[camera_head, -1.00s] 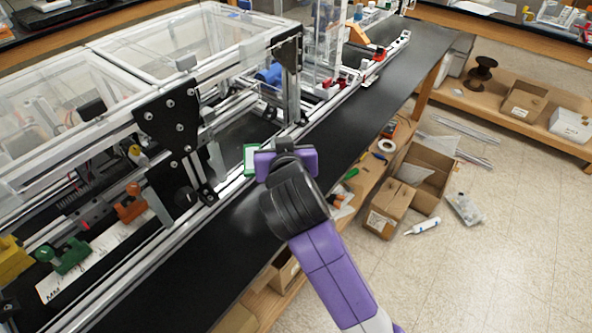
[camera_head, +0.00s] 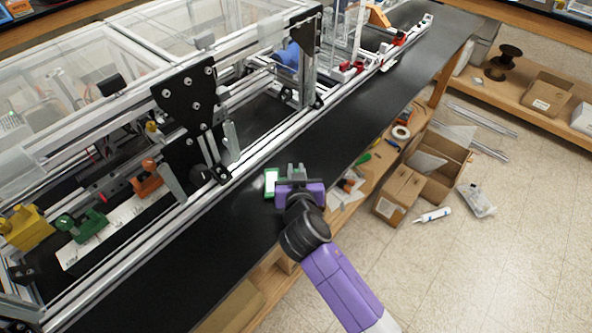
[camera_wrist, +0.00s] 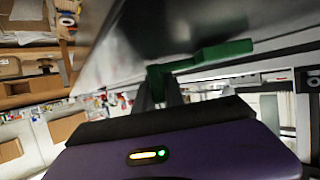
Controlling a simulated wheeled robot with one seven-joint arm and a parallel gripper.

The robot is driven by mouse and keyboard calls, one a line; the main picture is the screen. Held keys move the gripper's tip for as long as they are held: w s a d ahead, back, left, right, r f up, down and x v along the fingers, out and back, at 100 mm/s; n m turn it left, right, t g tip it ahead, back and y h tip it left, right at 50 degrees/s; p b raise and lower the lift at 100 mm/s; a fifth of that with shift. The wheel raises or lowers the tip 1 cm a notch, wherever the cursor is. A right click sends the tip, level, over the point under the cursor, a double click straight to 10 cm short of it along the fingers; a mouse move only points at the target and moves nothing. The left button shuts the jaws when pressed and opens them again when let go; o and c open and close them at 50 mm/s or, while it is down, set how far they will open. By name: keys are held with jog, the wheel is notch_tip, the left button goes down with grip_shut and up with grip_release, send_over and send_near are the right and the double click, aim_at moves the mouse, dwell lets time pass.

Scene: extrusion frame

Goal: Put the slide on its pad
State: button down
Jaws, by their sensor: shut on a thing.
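My gripper (camera_head: 295,169) is shut on a green piece with a white face (camera_head: 271,183), which I take to be the slide. Part of the piece is hidden. I cannot make out which surface is the pad.
The extrusion frame's front rail (camera_head: 140,224) runs diagonally along the black bench (camera_head: 226,240). Behind it, a green block (camera_head: 85,223), an orange block (camera_head: 147,180) and a yellow block (camera_head: 29,229) sit by a white scale strip (camera_head: 118,228). The bench strip before the rail is clear.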

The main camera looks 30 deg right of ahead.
jog(key=shift+f, duration=0.1)
jog(key=shift+f, duration=0.1)
jog(key=c, duration=1.4)
grip_release()
jog(key=shift+r, duration=0.25)
jog(key=b+v, duration=0.2)
jog(key=v, duration=1)
jog(key=shift+f, duration=0.15)
jog(key=shift+s+f, duration=0.1)
jog(key=shift+s, duration=0.05)
